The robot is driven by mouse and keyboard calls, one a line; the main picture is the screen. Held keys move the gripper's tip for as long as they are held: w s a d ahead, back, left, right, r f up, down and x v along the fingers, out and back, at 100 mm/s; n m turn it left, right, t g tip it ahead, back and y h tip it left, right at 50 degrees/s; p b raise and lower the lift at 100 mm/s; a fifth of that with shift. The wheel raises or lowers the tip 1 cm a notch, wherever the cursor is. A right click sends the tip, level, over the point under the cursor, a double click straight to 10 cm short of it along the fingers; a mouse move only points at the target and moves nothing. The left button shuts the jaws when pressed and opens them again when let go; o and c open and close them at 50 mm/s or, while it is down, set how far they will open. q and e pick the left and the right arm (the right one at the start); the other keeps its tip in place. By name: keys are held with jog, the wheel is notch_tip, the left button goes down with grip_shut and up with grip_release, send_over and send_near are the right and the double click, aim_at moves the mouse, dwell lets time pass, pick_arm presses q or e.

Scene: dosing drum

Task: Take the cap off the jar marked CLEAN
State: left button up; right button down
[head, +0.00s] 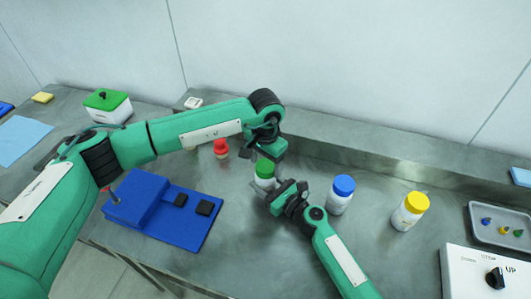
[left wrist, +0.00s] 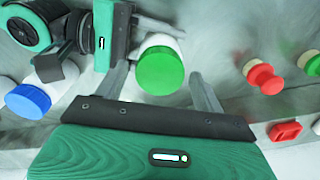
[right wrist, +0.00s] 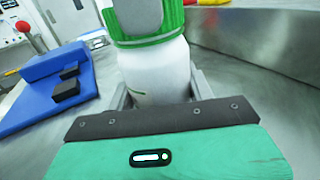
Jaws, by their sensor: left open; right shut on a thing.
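The jar with a green cap (head: 265,167) stands upright on the grey bench; its mark cannot be read. My right gripper (head: 268,188) is shut on the white jar body (right wrist: 160,78), below the cap. My left gripper (head: 262,153) is open above the jar. In the left wrist view the green cap (left wrist: 160,70) lies between its two spread fingers, with a gap at the right finger. A pale part hides some of the cap in the right wrist view.
A blue-capped jar (head: 341,194) and a yellow-capped jar (head: 410,211) stand to the right. A red-topped item (head: 221,148) is behind left. A blue stand (head: 165,212) lies at left. A tray (head: 486,232) and control box (head: 478,270) are at far right.

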pick_arm(q)
jog(key=shift+f, duration=0.3)
